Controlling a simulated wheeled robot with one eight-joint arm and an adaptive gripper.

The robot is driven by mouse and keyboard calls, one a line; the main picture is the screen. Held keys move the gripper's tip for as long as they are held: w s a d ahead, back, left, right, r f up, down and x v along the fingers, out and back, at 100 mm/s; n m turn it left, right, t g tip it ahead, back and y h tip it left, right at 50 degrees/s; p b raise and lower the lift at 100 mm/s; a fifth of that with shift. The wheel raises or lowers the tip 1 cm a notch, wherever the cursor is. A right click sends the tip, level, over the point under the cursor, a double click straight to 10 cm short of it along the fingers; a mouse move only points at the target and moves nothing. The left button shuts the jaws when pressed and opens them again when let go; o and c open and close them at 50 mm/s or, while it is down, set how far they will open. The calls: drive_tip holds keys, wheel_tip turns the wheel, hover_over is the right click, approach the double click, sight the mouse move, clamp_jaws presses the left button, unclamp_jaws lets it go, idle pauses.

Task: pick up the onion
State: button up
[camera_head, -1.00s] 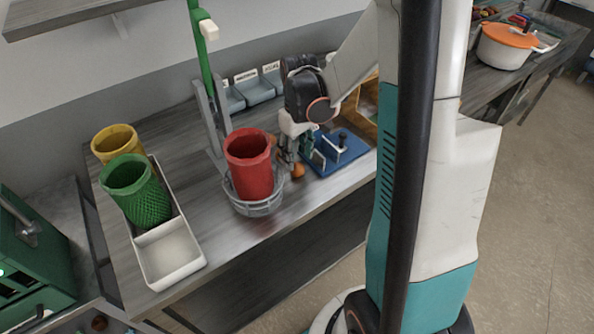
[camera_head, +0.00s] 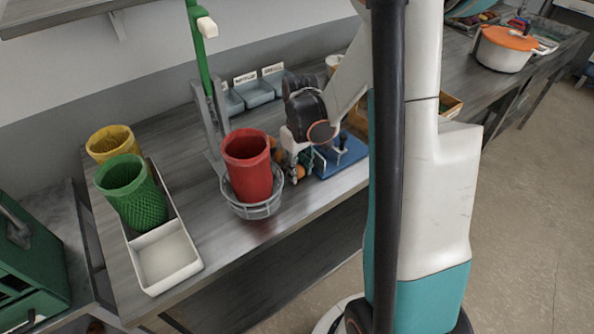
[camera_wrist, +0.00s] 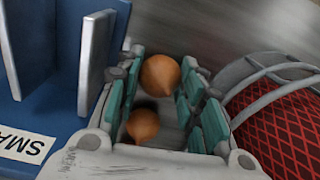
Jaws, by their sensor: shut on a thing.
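My gripper (camera_wrist: 160,88) points down at the table between the red cup and the blue board. In the wrist view its teal-padded fingers are shut on an orange-brown onion (camera_wrist: 160,74) near the fingertips. A second, smaller-looking onion (camera_wrist: 143,125) shows lower in the wrist view, between the fingers; whether they touch it is unclear. In the head view one onion (camera_head: 300,172) shows at the front of my gripper (camera_head: 293,165) and another (camera_head: 278,156) shows behind, partly hidden by the fingers. Whether the held onion is clear of the table cannot be told.
A red cup (camera_head: 249,165) in a grey wire basket (camera_head: 258,210) stands close left of my gripper. A blue board (camera_head: 345,157) with upright plates is close right. Green (camera_head: 135,195) and yellow (camera_head: 108,141) cups and a white tray (camera_head: 166,258) are farther left. The front table strip is clear.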

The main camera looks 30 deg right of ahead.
sight(297, 165)
wheel_tip(297, 165, up, 20)
drive_tip(key=p, duration=0.6)
